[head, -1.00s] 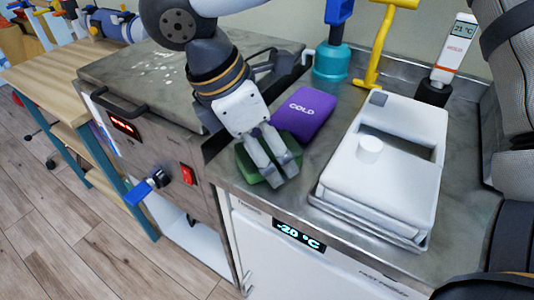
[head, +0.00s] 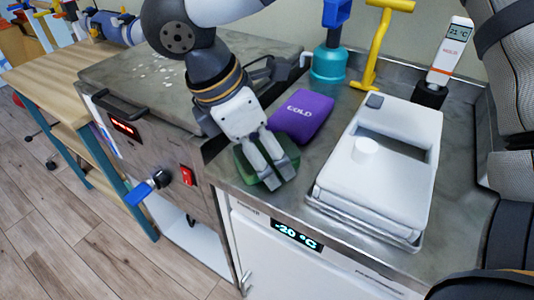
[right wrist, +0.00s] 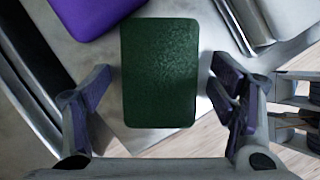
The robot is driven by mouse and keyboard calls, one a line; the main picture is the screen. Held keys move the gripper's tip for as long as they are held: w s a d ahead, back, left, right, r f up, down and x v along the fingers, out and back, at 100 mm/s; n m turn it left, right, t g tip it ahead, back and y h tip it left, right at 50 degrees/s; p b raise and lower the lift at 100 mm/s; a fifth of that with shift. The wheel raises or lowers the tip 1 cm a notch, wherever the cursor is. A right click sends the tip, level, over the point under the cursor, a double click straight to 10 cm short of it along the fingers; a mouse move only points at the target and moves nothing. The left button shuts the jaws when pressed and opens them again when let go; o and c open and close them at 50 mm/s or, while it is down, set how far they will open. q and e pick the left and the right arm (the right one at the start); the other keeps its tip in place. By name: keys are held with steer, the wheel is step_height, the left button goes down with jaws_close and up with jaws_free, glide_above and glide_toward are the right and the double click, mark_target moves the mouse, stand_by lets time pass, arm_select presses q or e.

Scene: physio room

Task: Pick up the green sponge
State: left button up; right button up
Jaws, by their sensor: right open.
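The green sponge (right wrist: 159,72) is a dark green block lying flat on the metal counter. In the head view the sponge (head: 246,170) is partly hidden under my right gripper (head: 271,177). In the right wrist view my right gripper (right wrist: 157,95) is open, with one finger on each side of the sponge and a visible gap on both sides. The sponge's near edge reaches down between the fingertips. How high the fingertips are above the counter is hard to tell. My left gripper is not in view.
A purple COLD pack (head: 301,118) lies just beyond the sponge. A white lidded box (head: 403,160) stands to the right on the counter (head: 440,262). A teal bottle (head: 329,65) and yellow handle (head: 376,45) are behind. A metal-lidded heater (head: 130,70) adjoins at left.

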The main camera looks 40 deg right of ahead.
steer(key=shift+c, duration=0.6)
steer(key=c, duration=0.8)
